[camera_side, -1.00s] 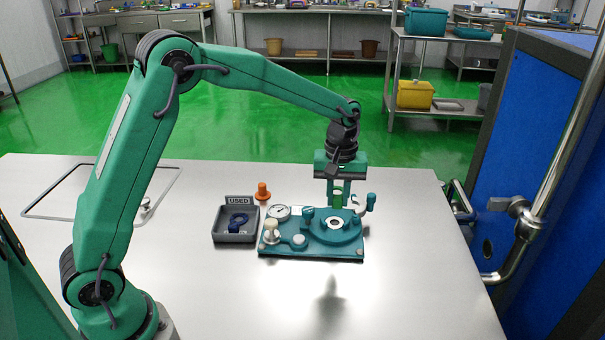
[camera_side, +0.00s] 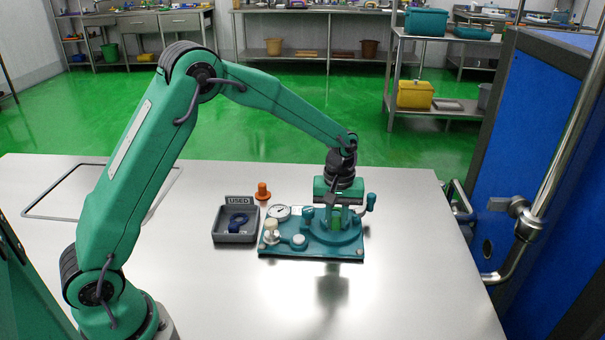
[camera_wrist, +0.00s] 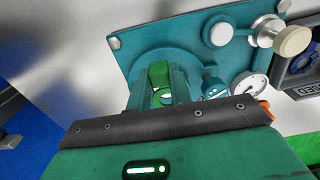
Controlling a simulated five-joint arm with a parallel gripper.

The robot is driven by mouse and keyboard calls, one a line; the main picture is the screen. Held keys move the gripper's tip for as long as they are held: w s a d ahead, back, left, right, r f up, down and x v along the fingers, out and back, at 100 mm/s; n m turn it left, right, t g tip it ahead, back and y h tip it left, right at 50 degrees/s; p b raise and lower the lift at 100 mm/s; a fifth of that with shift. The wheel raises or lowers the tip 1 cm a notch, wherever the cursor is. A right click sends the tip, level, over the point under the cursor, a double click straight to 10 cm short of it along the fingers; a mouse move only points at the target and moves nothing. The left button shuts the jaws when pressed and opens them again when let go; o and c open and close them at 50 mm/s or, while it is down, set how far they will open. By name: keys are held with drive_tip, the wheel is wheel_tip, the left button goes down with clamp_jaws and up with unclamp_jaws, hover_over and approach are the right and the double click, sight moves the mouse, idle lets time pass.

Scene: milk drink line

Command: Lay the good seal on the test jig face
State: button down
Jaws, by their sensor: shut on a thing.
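The teal test jig (camera_side: 310,252) stands on the steel table, with a round raised face (camera_side: 347,237) on its right half. My gripper (camera_side: 338,218) points down, low over this face. It is shut on a small green piece, which I take to be the seal (camera_wrist: 158,72). The wrist view shows the piece between my fingers (camera_wrist: 161,88), above the round flange. The gripper hides the middle of the face in the side view, and I cannot tell whether the piece touches it.
A grey tray labelled USED (camera_side: 235,238) with blue rings (camera_side: 238,219) stands left of the jig. The front table is clear.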

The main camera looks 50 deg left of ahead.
drive_tip(key=shift+f, duration=0.9)
drive_tip(key=shift+f, duration=0.5)
drive_tip(key=c, duration=1.2)
unclamp_jaws()
drive_tip(key=shift+r, duration=0.1)
wheel_tip(320, 180, up, 6)
drive_tip(key=shift+r, duration=0.8)
drive_tip(key=shift+s+r, duration=0.1)
